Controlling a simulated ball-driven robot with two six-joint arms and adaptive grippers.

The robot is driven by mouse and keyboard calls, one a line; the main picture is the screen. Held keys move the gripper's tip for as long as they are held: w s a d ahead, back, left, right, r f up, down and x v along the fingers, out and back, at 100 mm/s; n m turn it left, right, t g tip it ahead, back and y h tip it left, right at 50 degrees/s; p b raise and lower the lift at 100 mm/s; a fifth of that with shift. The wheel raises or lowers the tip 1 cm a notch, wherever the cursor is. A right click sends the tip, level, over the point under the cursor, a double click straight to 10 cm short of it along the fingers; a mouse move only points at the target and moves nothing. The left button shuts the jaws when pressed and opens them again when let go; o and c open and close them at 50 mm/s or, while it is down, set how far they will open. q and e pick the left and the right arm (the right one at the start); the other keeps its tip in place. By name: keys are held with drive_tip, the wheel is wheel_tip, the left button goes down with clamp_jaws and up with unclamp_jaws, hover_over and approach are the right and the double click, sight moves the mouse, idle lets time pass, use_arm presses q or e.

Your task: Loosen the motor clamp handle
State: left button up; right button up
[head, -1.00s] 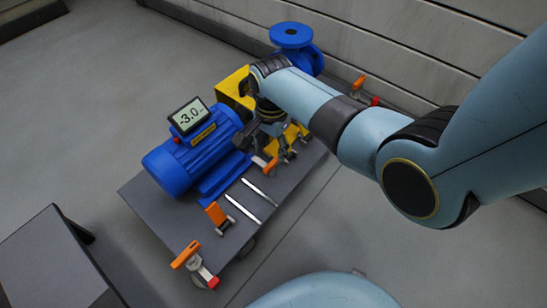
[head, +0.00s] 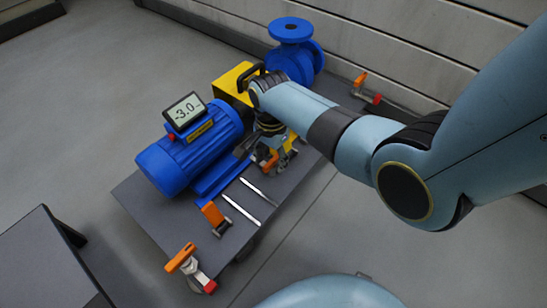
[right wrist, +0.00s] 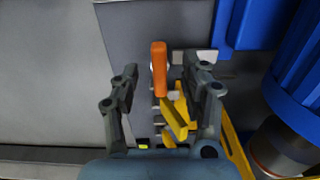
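The blue motor (head: 190,152) sits on a dark grey skid plate (head: 150,215). Two orange clamp handles are on its near side. One (head: 212,213) stands by the motor's front end; the other (head: 268,161) is partly hidden by my right gripper (head: 256,150). In the right wrist view my right gripper (right wrist: 158,72) is open. An upright orange handle (right wrist: 159,60) shows between its two fingers, with a gap on each side. I cannot tell its depth relative to the fingertips. My left gripper is not in view.
A display reading -3.0 (head: 185,111) stands on the motor. A yellow coupling guard (head: 232,83) and blue pump (head: 292,55) are behind. Two pale strips (head: 241,210) lie on the plate. Orange-handled clamps (head: 182,257) stand at the corners.

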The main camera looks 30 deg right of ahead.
clamp_jaws()
drive_tip(key=shift+w+r+n+p, duration=0.1)
drive_tip(key=shift+r+n+p, duration=0.1)
drive_tip(key=shift+n+p, duration=0.5)
drive_tip(key=shift+n, duration=0.6)
drive_tip(key=shift+f, duration=0.2)
